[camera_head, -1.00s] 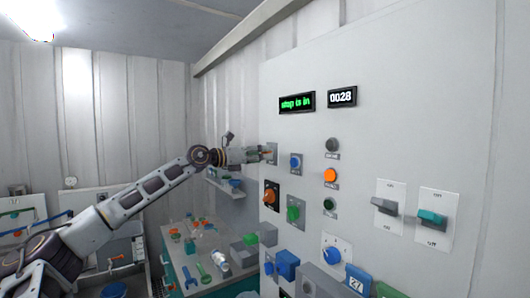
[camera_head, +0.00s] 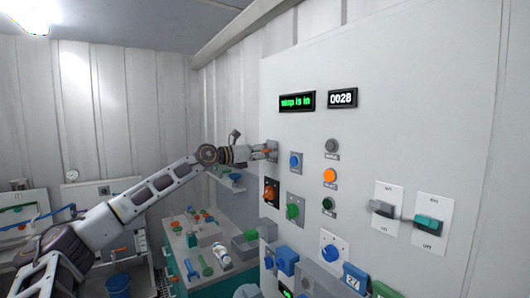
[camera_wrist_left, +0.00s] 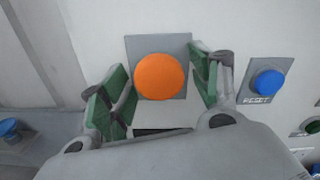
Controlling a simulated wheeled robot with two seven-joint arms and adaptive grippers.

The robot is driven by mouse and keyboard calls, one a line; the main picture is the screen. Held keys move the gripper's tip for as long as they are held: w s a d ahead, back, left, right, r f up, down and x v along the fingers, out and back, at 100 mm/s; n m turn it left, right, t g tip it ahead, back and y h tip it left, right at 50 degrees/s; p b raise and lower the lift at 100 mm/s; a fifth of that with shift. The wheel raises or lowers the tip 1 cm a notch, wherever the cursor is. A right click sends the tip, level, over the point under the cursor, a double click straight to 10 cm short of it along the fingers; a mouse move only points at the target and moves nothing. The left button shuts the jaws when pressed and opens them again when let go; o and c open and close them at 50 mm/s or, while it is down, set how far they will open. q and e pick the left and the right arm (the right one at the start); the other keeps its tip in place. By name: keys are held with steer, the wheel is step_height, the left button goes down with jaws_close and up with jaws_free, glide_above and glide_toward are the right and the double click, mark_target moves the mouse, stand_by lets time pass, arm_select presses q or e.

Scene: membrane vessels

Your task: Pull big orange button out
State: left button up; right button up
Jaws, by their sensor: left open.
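The big orange button (camera_wrist_left: 160,77) sits on a grey square plate on the panel, in the middle of the left wrist view. My left gripper (camera_wrist_left: 162,88) is open, with one green-padded finger on each side of the button. Gaps show between the pads and the button in that view. In the head view my left gripper (camera_head: 262,152) reaches the panel's left edge and mostly hides the button. The green display (camera_head: 297,101) on the panel appears to read "stop is in". My right gripper is not in view.
A blue button (camera_wrist_left: 267,83) marked RESET is right of the gripper. A smaller orange button (camera_head: 330,175), an orange-red knob (camera_head: 271,193) and grey (camera_head: 382,208) and teal (camera_head: 428,222) switches are also on the panel. A bench (camera_head: 183,245) with tools stands below.

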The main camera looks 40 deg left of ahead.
arm_select(q)
steer(key=shift+c, duration=0.2)
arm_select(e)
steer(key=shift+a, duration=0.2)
arm_select(q)
steer(key=c, duration=0.5)
jaws_close()
steer(key=shift+s+f+b, duration=0.1)
steer(key=shift+s+b, duration=0.05)
steer(key=shift+b, duration=0.3)
steer(key=shift+s+a+b, duration=0.1)
steer(key=shift+s+b, duration=0.2)
steer(key=shift+b, duration=0.1)
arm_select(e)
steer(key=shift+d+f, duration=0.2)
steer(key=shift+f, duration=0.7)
arm_select(q)
steer(key=shift+o, duration=1.2)
jaws_free()
steer(key=shift+o, duration=1.2)
steer(key=shift+s+a, duration=0.1)
steer(key=shift+s, duration=0.05)
steer(key=shift+o, duration=0.3)
steer(key=shift+s, duration=0.1)
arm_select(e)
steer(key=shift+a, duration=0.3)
